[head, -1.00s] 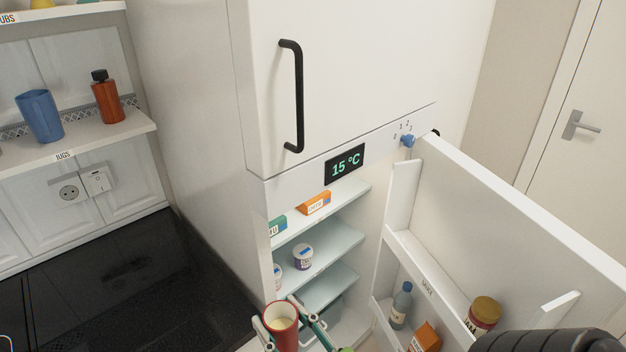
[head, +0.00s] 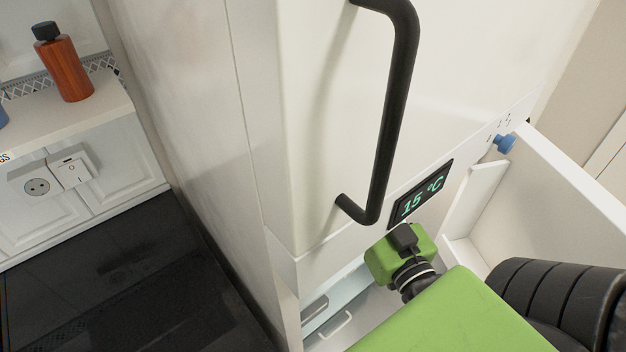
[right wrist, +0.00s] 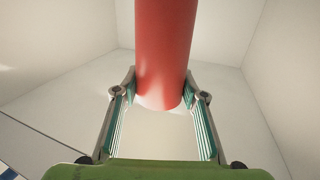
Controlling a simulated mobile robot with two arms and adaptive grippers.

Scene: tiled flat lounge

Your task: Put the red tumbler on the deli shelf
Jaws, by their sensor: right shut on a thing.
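The red tumbler (right wrist: 166,50) shows in the right wrist view between the fingers of my right gripper (right wrist: 160,95), which is shut on it. Pale walls surround it there. In the head view my green and black right arm reaches into the open lower part of the white fridge (head: 290,130). The tumbler and my right fingertips are hidden in that view. A pale fridge shelf (head: 335,300) shows beside my arm. No shelf label is readable now, so I cannot tell which shelf is the deli shelf. My left gripper is out of view.
The upper fridge door with its black handle (head: 392,110) is shut above my arm. The open lower door (head: 570,190) stands at the right. A wall shelf (head: 70,125) with an orange-brown bottle (head: 62,62) is at the left, above a dark counter (head: 110,270).

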